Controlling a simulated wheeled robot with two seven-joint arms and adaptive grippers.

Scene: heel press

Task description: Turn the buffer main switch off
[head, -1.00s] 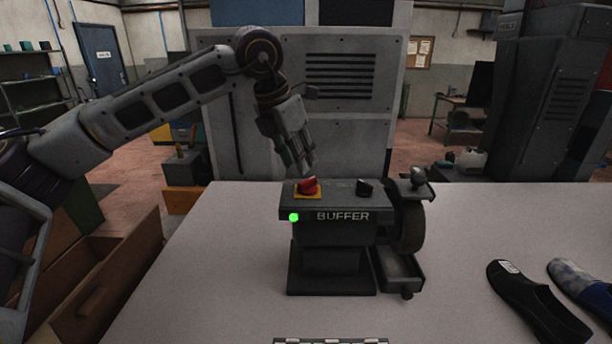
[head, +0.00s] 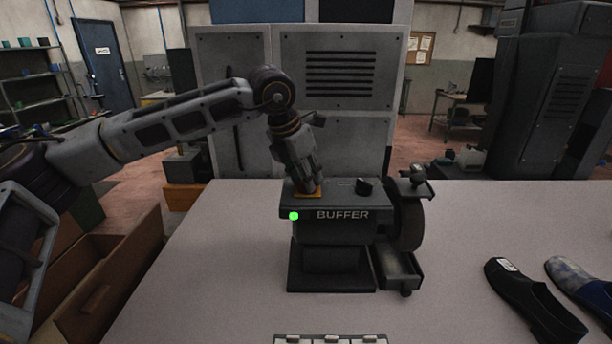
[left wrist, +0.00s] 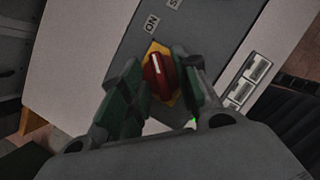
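The buffer (head: 335,232) stands on the table, with a lit green lamp (head: 294,216) on its front. In the left wrist view its main switch, a red knob (left wrist: 157,76) with a white line, sits on a yellow plate (left wrist: 155,48), with an "ON" label (left wrist: 151,23) beside it. My left gripper (head: 309,188) is down over the switch and hides the knob in the head view. In the left wrist view its green-padded fingers (left wrist: 158,85) stand open, one on each side of the knob. Whether they touch it I cannot tell. My right gripper is not in view.
Shoes (head: 533,305) lie at the table's right. The table's left part is clear.

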